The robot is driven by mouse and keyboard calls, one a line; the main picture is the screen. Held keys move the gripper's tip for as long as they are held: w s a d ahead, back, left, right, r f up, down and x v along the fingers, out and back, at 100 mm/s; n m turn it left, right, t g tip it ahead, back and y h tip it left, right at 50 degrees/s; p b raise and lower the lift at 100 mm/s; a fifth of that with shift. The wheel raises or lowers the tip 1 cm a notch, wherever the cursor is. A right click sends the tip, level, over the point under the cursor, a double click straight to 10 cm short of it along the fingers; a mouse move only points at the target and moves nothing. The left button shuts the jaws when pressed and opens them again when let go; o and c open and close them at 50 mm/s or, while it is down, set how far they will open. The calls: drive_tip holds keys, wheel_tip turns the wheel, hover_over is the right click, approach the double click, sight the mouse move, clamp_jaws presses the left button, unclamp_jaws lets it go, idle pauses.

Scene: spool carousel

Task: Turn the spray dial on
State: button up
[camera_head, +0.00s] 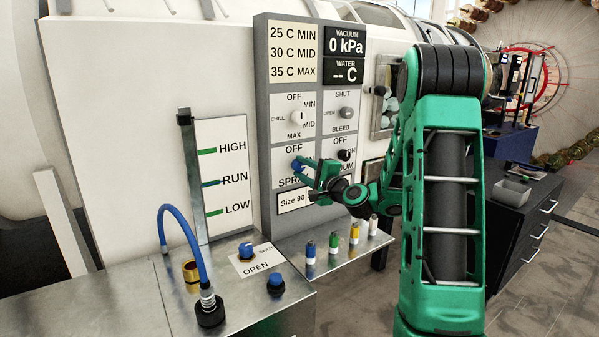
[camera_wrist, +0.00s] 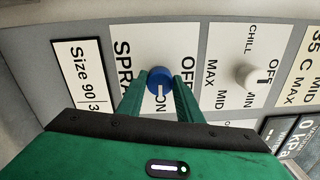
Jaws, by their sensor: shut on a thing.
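The spray dial is a blue knob (camera_wrist: 159,78) between the OFF and ON marks on the grey panel, above the "Size 90" label. In the wrist view its white mark points toward ON. In the head view the dial (camera_head: 296,165) shows partly beside my gripper (camera_head: 305,169). My gripper (camera_wrist: 159,84) has one finger on each side of the knob and is shut on it. The finger contact is partly hidden by the knob and fingers.
A white chill dial (camera_head: 296,117) sits above, with a grey knob (camera_head: 346,112) and a black knob (camera_head: 344,155) to the right. Below, several coloured small bottles (camera_head: 354,232) stand on a metal shelf. A blue hose (camera_head: 181,222) rises from the bench at left.

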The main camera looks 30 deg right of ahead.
drive_tip(key=shift+d+f, duration=0.1)
drive_tip(key=shift+f, duration=0.05)
drive_tip(key=o, duration=1)
drive_tip(key=shift+o, duration=0.2)
drive_tip(key=shift+s, duration=0.1)
drive_tip(key=s, duration=1)
drive_tip(key=shift+s+d, duration=0.15)
drive_tip(key=shift+s, duration=0.1)
drive_tip(key=shift+f, duration=0.15)
